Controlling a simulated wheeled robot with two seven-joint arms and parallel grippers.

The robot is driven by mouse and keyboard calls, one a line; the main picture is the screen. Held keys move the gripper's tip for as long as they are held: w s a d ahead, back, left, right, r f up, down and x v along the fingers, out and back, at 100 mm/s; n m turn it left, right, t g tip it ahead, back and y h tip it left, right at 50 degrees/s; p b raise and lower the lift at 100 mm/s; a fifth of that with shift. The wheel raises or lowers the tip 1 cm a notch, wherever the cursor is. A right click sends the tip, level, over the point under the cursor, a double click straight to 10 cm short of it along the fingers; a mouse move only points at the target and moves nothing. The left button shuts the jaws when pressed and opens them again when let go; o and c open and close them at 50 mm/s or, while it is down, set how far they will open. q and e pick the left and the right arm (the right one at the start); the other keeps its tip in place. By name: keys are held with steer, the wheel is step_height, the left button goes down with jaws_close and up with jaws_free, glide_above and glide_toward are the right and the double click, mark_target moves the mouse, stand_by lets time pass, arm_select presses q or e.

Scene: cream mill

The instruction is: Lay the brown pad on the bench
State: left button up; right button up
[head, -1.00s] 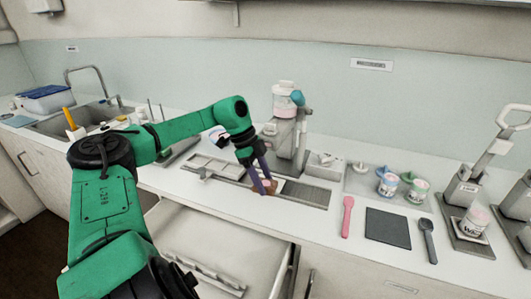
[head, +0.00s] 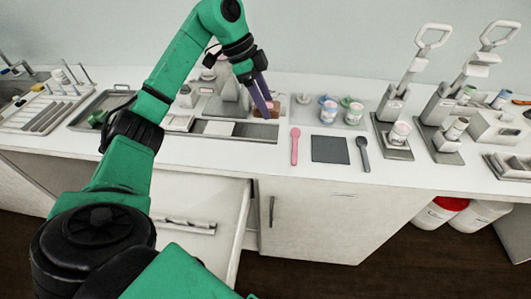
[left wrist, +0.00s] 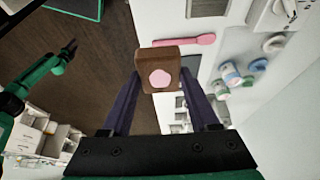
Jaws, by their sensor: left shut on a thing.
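The brown pad (left wrist: 158,65), a small block with a pink spot on its face, is between the fingertips of my left gripper (left wrist: 158,82) in the left wrist view. The gripper is shut on it. In the head view the pad (head: 270,109) is partly hidden behind the fingers of my left gripper (head: 264,112), near the right end of the metal tray. The white bench (head: 215,153) runs across the head view. A dark arm tip (left wrist: 70,48), seemingly mine on the right, shows small in the left wrist view; its jaws are unclear.
A pink spatula (head: 295,146), a dark square mat (head: 330,149) and a dark spoon (head: 363,153) lie right of the metal tray (head: 262,133). Cups (head: 328,111) stand behind them, and lever presses (head: 390,110) farther right. An open drawer (head: 195,205) juts out below the bench.

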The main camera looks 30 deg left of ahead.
arm_select(q)
steer(key=p, duration=0.2)
glide_toward(269, 159)
steer(key=x, duration=0.5)
steer(key=shift+w+d, duration=0.15)
steer(key=shift+w+f, duration=0.1)
steer(key=shift+f, duration=0.35)
steer(key=shift+f, duration=0.1)
steer(key=o, duration=1.2)
steer(key=b+v, duration=0.2)
steer(key=v, duration=1)
